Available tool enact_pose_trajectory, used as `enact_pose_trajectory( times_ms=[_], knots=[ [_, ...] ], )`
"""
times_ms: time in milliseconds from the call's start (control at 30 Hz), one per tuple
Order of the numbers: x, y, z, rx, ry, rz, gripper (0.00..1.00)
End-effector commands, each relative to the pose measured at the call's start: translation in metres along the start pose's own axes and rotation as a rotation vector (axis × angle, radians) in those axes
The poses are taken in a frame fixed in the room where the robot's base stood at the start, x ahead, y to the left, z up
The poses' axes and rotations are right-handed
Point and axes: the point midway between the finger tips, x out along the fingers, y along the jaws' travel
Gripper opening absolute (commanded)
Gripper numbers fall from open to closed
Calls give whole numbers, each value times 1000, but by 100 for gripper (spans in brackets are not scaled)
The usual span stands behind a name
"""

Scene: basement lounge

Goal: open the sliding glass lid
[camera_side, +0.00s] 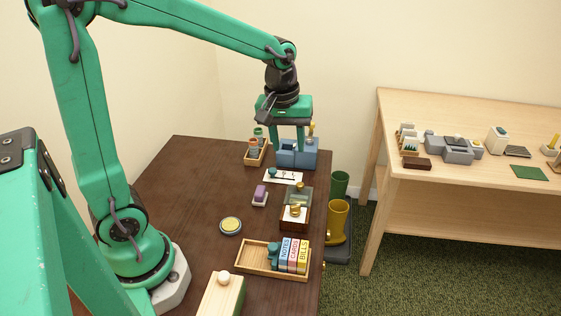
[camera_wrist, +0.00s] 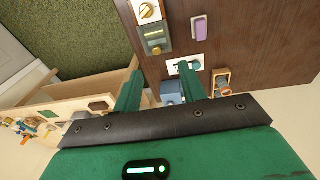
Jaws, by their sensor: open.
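A small dark wooden box (camera_side: 283,223) stands near the right edge of the brown table in the side view. A greenish-grey glass lid (camera_side: 301,194) with a small gold handle covers its far part. Its near part is white with a round gold piece (camera_side: 295,210). In the wrist view the glass lid (camera_wrist: 155,40) shows at top centre, with the gold piece (camera_wrist: 148,11) above it. My gripper (camera_side: 287,148) points down, open and empty, over or beside a blue block-like object (camera_side: 297,158), beyond the lid and apart from it. Its two fingers also show in the wrist view (camera_wrist: 160,70).
A white card (camera_side: 284,177) lies between gripper and box. A wooden holder (camera_side: 256,154) stands left of the gripper, a purple block (camera_side: 260,195) left of the box. A wooden tray (camera_side: 243,260) holds labelled boxes in front. A second table (camera_side: 480,110) stands right.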

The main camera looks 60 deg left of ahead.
Motion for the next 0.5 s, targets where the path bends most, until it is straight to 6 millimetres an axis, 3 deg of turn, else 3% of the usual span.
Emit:
enact_pose_trajectory(
  times_ms=[300,500],
  knots=[
    [49,18,-26,-213,-70,-78,41],
    [63,22,-32,-273,-85,-99,41]
  ],
)
